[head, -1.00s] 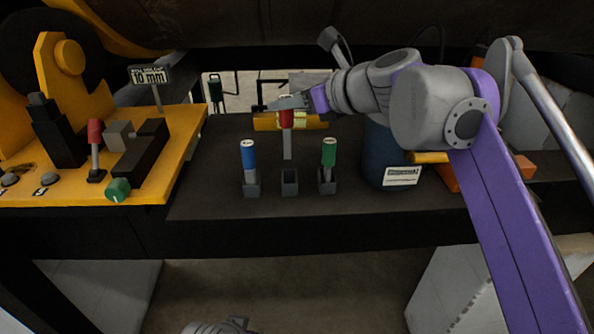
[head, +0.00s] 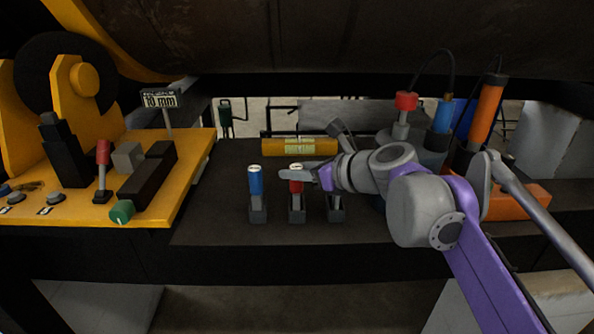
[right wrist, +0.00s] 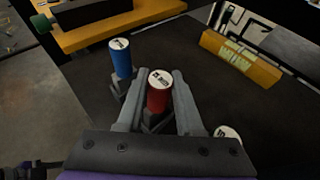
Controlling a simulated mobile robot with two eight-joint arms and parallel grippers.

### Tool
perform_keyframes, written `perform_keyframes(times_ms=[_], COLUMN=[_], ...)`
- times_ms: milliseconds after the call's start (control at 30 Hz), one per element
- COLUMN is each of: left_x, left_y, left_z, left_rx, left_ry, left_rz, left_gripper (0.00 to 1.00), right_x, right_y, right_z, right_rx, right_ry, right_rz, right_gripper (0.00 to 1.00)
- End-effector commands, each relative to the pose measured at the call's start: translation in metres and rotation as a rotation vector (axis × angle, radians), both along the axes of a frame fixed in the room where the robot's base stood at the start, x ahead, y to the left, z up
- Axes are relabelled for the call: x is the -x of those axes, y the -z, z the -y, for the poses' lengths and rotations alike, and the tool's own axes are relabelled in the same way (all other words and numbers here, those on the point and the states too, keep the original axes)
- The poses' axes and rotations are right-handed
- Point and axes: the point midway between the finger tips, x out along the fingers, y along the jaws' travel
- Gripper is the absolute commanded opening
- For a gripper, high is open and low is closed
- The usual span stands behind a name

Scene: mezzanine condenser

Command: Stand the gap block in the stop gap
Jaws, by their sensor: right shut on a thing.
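My right gripper (head: 296,174) is shut on the red-topped gap block (head: 296,186), which stands upright at the middle holder (head: 297,214). In the right wrist view the red top (right wrist: 159,92) is between both fingers. A blue-topped block (head: 256,181) stands in the holder to its left. The green-topped block on the right is hidden by my arm in the head view; its pale top (right wrist: 228,133) shows in the right wrist view. The labels are too small to read. The stop on the yellow machine has a grey block (head: 128,157) beside a dark bar (head: 149,181). My left gripper is not in view.
A "10 mm" sign (head: 161,99) stands on the yellow platform (head: 185,190). A container with tools (head: 405,102) stands at the right. The dark bench (head: 215,225) is clear at front left.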

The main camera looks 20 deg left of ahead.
Motion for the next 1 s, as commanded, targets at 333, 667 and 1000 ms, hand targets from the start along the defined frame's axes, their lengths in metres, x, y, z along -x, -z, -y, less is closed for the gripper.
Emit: perform_keyframes(times_ms=[333,667,1000], left_x=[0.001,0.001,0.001], left_y=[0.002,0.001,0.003], left_z=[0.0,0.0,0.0], left_rx=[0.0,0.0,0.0], left_ry=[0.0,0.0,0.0], left_rz=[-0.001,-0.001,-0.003], left_gripper=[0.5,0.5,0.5], right_x=[0.0,0.0,0.015], right_y=[0.003,0.002,-0.013], right_z=[0.0,0.0,0.029], right_rx=[0.0,0.0,0.001], right_ry=[0.0,0.0,0.003], right_rz=[0.0,0.0,0.0], right_gripper=[0.48,0.65,0.65])
